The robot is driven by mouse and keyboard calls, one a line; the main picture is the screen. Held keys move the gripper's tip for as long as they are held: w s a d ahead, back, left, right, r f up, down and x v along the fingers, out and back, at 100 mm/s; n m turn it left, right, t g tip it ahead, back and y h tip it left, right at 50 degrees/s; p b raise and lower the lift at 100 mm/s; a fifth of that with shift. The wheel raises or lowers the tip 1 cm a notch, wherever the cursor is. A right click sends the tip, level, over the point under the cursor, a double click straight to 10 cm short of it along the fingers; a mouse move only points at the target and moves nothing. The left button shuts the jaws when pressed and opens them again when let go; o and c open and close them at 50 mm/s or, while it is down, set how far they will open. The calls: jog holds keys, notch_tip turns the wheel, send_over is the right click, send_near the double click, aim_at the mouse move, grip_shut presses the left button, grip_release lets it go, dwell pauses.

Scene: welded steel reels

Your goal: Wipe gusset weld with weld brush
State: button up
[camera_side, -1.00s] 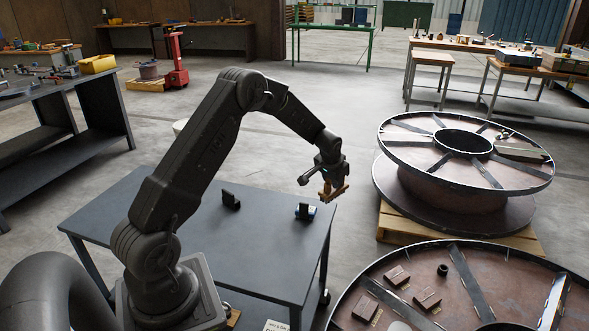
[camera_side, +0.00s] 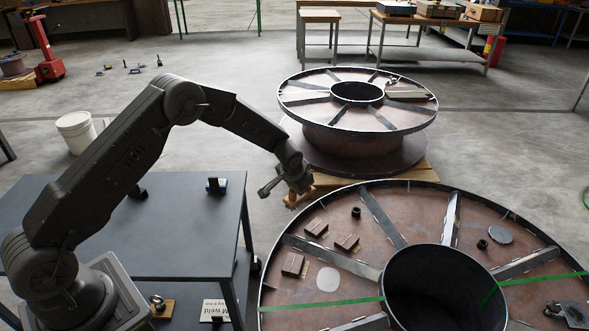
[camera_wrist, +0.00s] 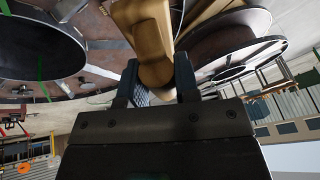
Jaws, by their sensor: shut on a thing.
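The weld brush (camera_side: 303,196) has a tan wooden handle. My gripper (camera_side: 297,186) is shut on it, above the far-left rim of the near steel reel. In the wrist view the brush handle (camera_wrist: 150,42) sits between the two dark fingers of my gripper (camera_wrist: 158,82). The bristles cannot be made out clearly. The near reel (camera_side: 372,255) has radial gusset plates (camera_side: 382,218) running from its hub to its rim, with light weld marks along some edges. The brush appears apart from the gussets.
Small brown blocks (camera_side: 346,242), dark short cylinders (camera_side: 482,244) and pale discs (camera_side: 328,279) lie on the near reel. Green tape (camera_side: 340,304) crosses its hub. A second reel (camera_side: 310,104) stands behind on a wooden pallet. My grey table (camera_side: 190,215) is at left.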

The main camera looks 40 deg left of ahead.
notch_tip(320, 180, down, 26)
jog(key=shift+f, duration=0.15)
jog(key=shift+s+d+f, duration=0.1)
jog(key=shift+s+d, duration=0.25)
jog(key=shift+s, duration=0.25)
jog(key=shift+s+d+f, duration=0.1)
jog(key=shift+s+d, duration=0.2)
jog(key=shift+s, duration=0.3)
jog(key=shift+s+d, duration=1.05)
jog(key=shift+s, duration=1.1)
jog(key=shift+w+a, duration=0.55)
jog(key=shift+w, duration=0.5)
jog(key=shift+w+a, duration=0.6)
jog(key=shift+w, duration=0.5)
jog(key=shift+w+a, duration=0.55)
jog(key=shift+w, duration=0.5)
jog(key=shift+w+a+r, duration=0.1)
jog(key=shift+w, duration=0.2)
notch_tip(320, 180, up, 8)
jog(key=shift+s, duration=0.15)
